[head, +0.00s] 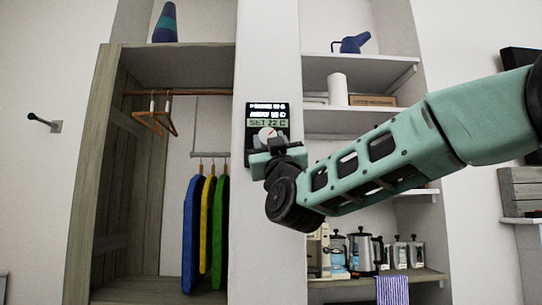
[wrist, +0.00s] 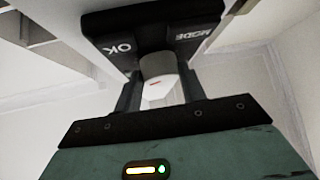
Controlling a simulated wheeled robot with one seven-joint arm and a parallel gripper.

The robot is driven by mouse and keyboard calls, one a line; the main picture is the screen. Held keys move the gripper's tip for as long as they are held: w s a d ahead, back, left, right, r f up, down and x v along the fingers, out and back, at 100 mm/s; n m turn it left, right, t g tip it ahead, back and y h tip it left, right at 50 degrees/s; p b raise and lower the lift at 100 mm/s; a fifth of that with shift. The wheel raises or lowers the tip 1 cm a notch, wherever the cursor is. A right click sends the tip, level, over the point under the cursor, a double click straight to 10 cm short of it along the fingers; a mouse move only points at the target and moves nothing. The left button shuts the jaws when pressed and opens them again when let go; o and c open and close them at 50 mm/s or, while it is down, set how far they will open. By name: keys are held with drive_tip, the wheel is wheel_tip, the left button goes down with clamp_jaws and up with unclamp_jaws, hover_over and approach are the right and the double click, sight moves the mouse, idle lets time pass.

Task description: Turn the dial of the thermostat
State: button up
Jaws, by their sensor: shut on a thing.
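The thermostat (head: 283,112) is a dark panel on the white wall column, with lit text reading "SET 22 C" on its display. Its round pale dial (head: 266,133) shows just above my gripper in the head view. My gripper (wrist: 158,92) is shut on the dial. The thermostat's lower edge (wrist: 150,30) shows upside down, with the labels "OK" and "MODE". My gripper (head: 268,146) hides the lower part of the thermostat in the head view.
A wardrobe niche (head: 110,150) with hangers and coloured garments (head: 207,235) stands left of the column. Shelves (head: 375,118) on the right hold a blue watering can (head: 351,43), a white roll and several kettles. My arm crosses in front of these shelves.

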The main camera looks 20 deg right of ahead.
drive_tip(key=shift+m+h, duration=0.6)
drive_tip(key=shift+h, duration=0.1)
drive_tip(key=o, duration=1)
drive_tip(key=shift+c, duration=0.2)
drive_tip(key=b+v, duration=0.2)
drive_tip(key=v, duration=1.5)
drive_tip(key=shift+f+b, duration=0.2)
drive_tip(key=shift+b, duration=0.1)
drive_tip(key=shift+s, duration=0.1)
